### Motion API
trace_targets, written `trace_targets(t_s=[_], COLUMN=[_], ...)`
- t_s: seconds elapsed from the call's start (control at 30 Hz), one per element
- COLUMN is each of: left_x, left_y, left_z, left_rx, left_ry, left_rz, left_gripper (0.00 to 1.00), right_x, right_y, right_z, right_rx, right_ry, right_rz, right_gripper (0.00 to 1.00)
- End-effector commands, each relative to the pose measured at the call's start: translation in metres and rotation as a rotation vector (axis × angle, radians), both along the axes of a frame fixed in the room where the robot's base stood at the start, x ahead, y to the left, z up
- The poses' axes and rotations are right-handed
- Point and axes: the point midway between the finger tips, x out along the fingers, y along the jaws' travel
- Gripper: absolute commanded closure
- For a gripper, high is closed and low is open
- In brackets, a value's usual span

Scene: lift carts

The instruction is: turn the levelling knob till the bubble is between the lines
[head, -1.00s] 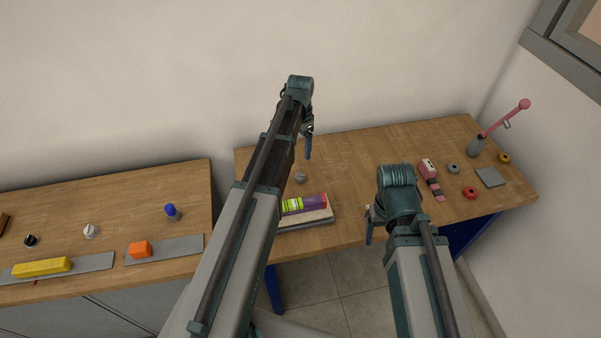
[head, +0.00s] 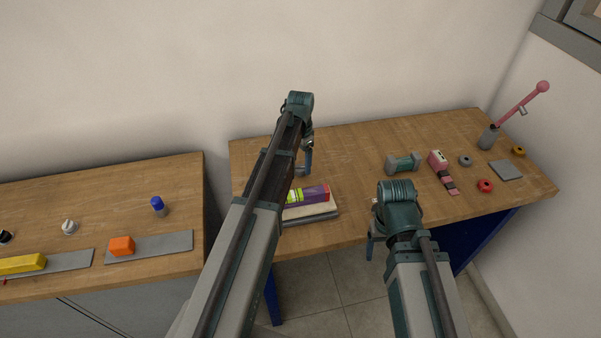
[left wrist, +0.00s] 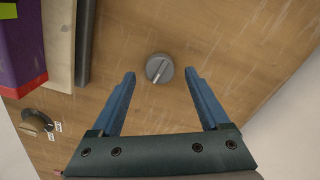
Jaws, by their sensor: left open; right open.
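A round grey knob (left wrist: 159,68) with a pale line across its top stands on the wooden table in the left wrist view. My left gripper (left wrist: 160,78) is open, its two blue fingers pointing at the knob, one tip on either side. Contact cannot be told. In the head view my left gripper (head: 306,160) hides the knob. No bubble can be made out. My right gripper (head: 373,228) is open and empty near the table's front edge.
A dark dial with a beige grip (left wrist: 36,122) sits near the board. A second table (head: 60,200) stands left across a gap.

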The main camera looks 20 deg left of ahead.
Motion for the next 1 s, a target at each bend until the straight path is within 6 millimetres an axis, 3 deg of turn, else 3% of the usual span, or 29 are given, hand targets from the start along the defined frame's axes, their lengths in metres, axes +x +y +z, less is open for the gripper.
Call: trace_targets(t_s=[0.03,0.1,0.47,0.9,1.0], left_x=[0.0000,0.0000,0.0000,0.0001,-0.0001], left_y=[0.0000,0.0000,0.0000,0.0001,0.0001], left_z=[-0.0112,-0.0154,-0.0164,-0.0165,-0.0165], left_rx=[0.000,0.000,0.000,0.000,0.000], left_ry=[0.000,0.000,0.000,0.000,0.000], left_rz=[0.000,0.000,0.000,0.000,0.001], left_gripper=[0.21,0.21,0.21,1.00,1.00], right_x=[0.0000,0.0000,0.0000,0.0000,0.0000], right_y=[0.0000,0.0000,0.0001,0.0000,0.0000], right_z=[-0.0113,-0.0154,-0.0164,-0.0165,-0.0165], right_rx=[0.000,0.000,0.000,0.000,0.000], right_ry=[0.000,0.000,0.000,0.000,0.000], right_rz=[0.000,0.000,0.000,0.000,0.000], right_gripper=[0.25,0.25,0.25,0.25,0.25])
